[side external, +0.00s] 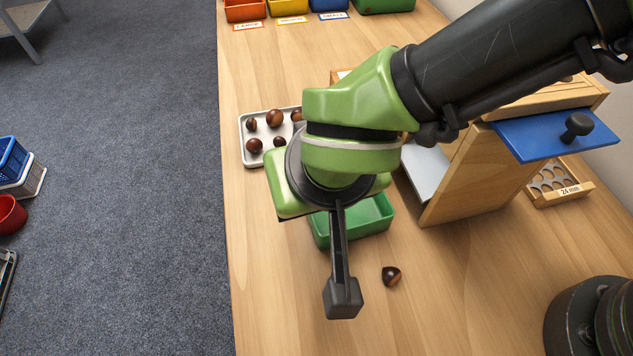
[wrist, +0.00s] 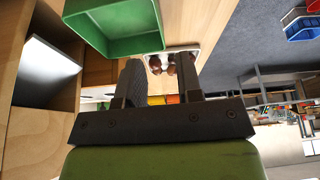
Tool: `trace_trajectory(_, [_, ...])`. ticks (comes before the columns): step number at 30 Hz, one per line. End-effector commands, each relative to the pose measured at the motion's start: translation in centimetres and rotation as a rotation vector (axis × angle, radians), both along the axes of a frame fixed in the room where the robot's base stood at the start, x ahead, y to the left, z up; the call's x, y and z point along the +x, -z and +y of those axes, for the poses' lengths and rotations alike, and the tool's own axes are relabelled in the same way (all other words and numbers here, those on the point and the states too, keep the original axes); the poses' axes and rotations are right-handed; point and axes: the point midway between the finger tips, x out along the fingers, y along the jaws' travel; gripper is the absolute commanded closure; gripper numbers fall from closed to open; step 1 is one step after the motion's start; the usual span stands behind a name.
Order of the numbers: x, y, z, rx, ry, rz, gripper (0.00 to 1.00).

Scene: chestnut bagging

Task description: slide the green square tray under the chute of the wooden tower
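The green square tray (side external: 377,228) lies on the table, left of the wooden tower (side external: 465,180) and partly hidden by my gripper. Its visible inside looks empty in the wrist view (wrist: 122,28). The tower's pale chute (side external: 427,168) slopes toward the tray's side; it also shows in the wrist view (wrist: 45,72). The tray stands near the chute's lower end, and I cannot tell whether any of it is beneath. My gripper (wrist: 158,62) is open, its two fingers apart with nothing clearly between them. In the side view one finger hangs in front of the tray; contact cannot be told.
A loose chestnut (side external: 391,276) lies on the table near my finger. A white tray (side external: 248,152) with several chestnuts stands behind my gripper. A blue panel with a knob (side external: 553,136) juts from the tower. A wooden 24 mm gauge (side external: 559,190) is at right. The front table is mostly clear.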

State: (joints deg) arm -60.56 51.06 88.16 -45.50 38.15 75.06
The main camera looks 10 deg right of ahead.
Motion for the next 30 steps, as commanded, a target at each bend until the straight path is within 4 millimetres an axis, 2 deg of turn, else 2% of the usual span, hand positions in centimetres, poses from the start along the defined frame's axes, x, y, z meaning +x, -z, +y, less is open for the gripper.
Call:
trace_trajectory(16, [3.1,7.6,0.2,-0.001,0.000,0.001,0.67])
trace_trajectory(21, [3.6,8.7,0.3,-0.001,0.000,0.000,0.67])
trace_trajectory(30, [3.7,8.9,0.3,0.000,0.000,0.000,0.67])
